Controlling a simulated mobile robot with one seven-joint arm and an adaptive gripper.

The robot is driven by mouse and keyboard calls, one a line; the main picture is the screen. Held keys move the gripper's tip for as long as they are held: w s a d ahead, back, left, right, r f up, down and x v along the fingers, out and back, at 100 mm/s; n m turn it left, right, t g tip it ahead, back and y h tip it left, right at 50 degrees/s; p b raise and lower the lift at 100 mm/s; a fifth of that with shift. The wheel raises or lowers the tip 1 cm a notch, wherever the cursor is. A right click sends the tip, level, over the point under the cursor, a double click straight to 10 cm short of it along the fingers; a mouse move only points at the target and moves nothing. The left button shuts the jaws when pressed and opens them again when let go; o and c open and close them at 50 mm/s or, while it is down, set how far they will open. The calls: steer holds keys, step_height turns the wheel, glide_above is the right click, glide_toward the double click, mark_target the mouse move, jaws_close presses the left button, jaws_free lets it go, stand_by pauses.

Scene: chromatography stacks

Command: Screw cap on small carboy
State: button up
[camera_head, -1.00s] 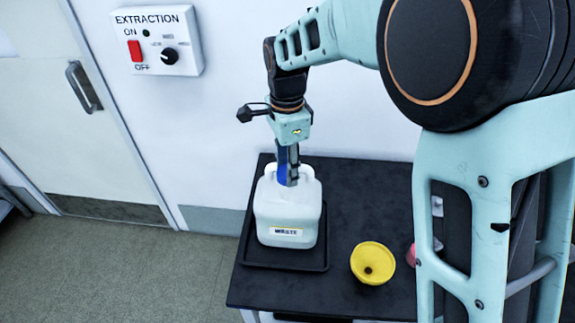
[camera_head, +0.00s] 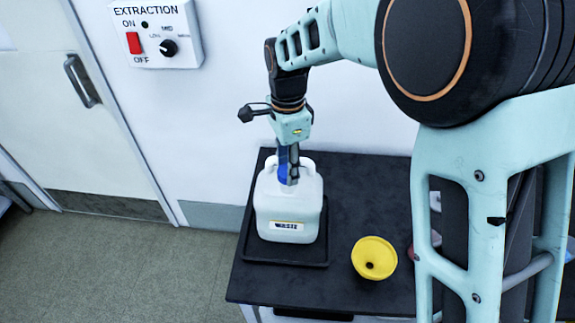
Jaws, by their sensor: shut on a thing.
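A white carboy (camera_head: 288,212) with a label on its front stands upright in a black tray (camera_head: 258,250) on the dark table. My gripper (camera_head: 288,178) points straight down over the carboy's neck and is shut on a blue cap (camera_head: 282,174). The cap is partly hidden behind the fingers. It sits at the carboy's mouth; I cannot tell whether its thread is engaged.
An extraction switch box (camera_head: 157,33) is on the wall at the upper left. A door (camera_head: 75,110) is at the left. My arm hides the table's right part.

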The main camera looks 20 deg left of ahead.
steer(key=shift+f, duration=0.25)
steer(key=shift+f+b, duration=0.7)
steer(key=shift+f, duration=0.05)
steer(key=shift+f, duration=0.35)
steer(key=shift+f+b, duration=0.4)
steer(key=shift+b, duration=0.05)
steer(key=o, duration=1)
steer(key=shift+r, duration=0.15)
steer(key=shift+c, duration=0.7)
